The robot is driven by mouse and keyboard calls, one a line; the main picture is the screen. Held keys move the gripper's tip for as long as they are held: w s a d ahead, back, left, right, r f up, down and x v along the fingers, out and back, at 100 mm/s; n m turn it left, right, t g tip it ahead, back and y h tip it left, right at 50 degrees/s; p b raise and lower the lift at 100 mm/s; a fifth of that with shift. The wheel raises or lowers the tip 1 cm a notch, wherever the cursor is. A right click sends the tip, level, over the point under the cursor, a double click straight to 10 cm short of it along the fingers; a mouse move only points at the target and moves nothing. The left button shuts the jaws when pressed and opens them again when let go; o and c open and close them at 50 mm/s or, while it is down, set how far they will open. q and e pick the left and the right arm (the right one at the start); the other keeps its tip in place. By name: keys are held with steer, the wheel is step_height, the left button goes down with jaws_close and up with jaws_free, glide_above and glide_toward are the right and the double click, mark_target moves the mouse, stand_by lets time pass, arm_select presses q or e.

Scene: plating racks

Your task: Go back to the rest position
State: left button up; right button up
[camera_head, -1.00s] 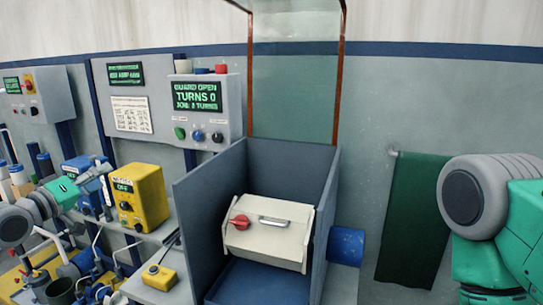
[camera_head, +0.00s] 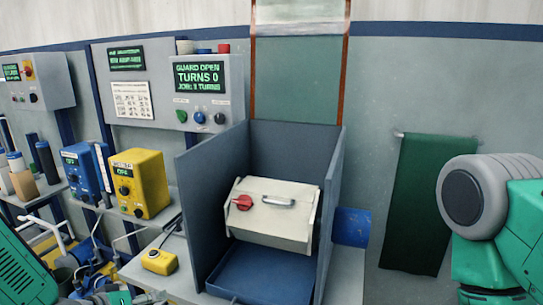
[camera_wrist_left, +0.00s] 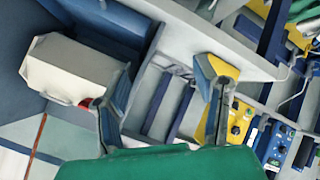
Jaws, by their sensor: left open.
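My left gripper (camera_wrist_left: 166,98) shows in the left wrist view with its two fingers spread apart and nothing between them. In the head view my left arm is a green link at the lower left corner, and its gripper is not clearly visible there. My right arm shows only as a green and grey joint at the right edge of the head view. My right gripper is out of view. A white box with a red knob (camera_head: 272,215) sits inside a blue-grey open enclosure (camera_head: 262,275); the white box also shows in the left wrist view (camera_wrist_left: 75,68).
A control panel (camera_head: 198,78) reads "GUARD OPEN, TURNS 0". A clear guard (camera_head: 300,80) stands raised above the enclosure. A yellow unit (camera_head: 140,183), a blue unit (camera_head: 82,174) and a small yellow button box (camera_head: 160,262) stand at left. A green cloth (camera_head: 415,205) hangs at right.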

arm_select(q)
steer(key=s+d+f+m+g+y+b, duration=0.15)
steer(key=s+f+g+b, duration=0.3)
steer(key=s+f, duration=1.1)
steer(key=s+a+f+m+g+y+b, duration=0.1)
steer(key=s+f+g, duration=0.1)
steer(key=s, duration=0.6)
steer(key=s+a+f+m+g+y+b, duration=0.1)
steer(key=s+f+g+y, duration=0.1)
steer(key=s, duration=0.6)
steer(key=shift+s+a+f, duration=0.2)
steer(key=shift+s+f, duration=0.1)
steer(key=shift+f, duration=0.2)
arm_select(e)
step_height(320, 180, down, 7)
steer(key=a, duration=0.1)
